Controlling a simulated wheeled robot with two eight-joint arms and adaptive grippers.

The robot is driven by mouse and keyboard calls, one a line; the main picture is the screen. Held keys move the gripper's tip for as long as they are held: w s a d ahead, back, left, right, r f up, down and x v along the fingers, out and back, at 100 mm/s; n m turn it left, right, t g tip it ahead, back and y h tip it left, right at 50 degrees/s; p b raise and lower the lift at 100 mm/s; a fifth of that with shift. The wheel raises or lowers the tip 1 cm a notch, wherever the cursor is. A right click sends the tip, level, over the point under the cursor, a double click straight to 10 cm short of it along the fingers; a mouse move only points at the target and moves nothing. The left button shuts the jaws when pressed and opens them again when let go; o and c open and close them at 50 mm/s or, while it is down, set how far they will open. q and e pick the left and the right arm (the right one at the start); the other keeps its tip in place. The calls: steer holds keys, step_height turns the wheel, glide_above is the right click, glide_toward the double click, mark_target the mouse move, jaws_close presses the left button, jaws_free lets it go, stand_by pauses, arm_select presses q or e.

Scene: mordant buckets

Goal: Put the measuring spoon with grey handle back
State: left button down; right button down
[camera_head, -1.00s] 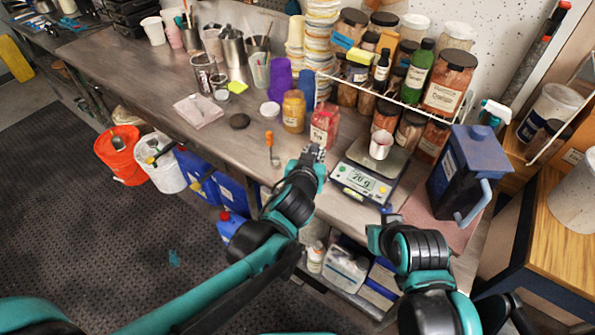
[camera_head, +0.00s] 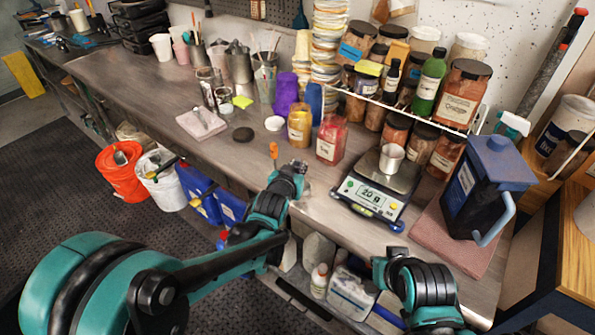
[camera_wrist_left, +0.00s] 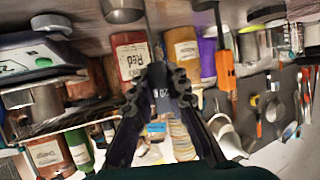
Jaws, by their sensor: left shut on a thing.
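My left gripper (camera_head: 290,168) is above the bench near its front edge, left of the red jar; it also shows in the left wrist view (camera_wrist_left: 168,72). Its fingers are closed together on a thin grey piece, apparently the grey handle of the measuring spoon (camera_wrist_left: 153,30). The spoon's bowl is hard to make out. An orange-handled tool (camera_head: 273,150) is just beyond the gripper, and it shows right of the fingers in the wrist view (camera_wrist_left: 225,68). My right arm is at the lower right; its fingertips cannot be made out.
A red jar (camera_head: 331,140) and a yellow jar (camera_head: 299,127) stand behind the gripper. Metal containers with utensils (camera_head: 265,75) stand at the back. Bare bench (camera_head: 235,160) lies left.

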arm_select(q)
steer(key=shift+r, duration=0.1)
steer(key=c, duration=1.5)
jaws_free()
steer(key=shift+s+r, duration=0.1)
steer(key=p+v, duration=0.4)
steer(key=v, duration=0.8)
steer(key=s+a+f+n+g+y, duration=0.1)
steer(key=s+a+g, duration=0.1)
steer(key=s+a, duration=0.2)
steer(key=s+a+g+y, duration=0.1)
steer(key=s+a+g, duration=0.1)
steer(key=s+a, duration=0.3)
steer(key=s+a+f+n+g+y, duration=0.1)
steer(key=s+a+g, duration=0.1)
steer(key=s+a, duration=0.3)
steer(key=shift+s+a+f+n, duration=0.1)
steer(key=shift+s+f+n, duration=0.05)
steer(key=shift+s, duration=0.75)
steer(key=shift+s+f+n, duration=0.15)
steer(key=shift+s, duration=0.8)
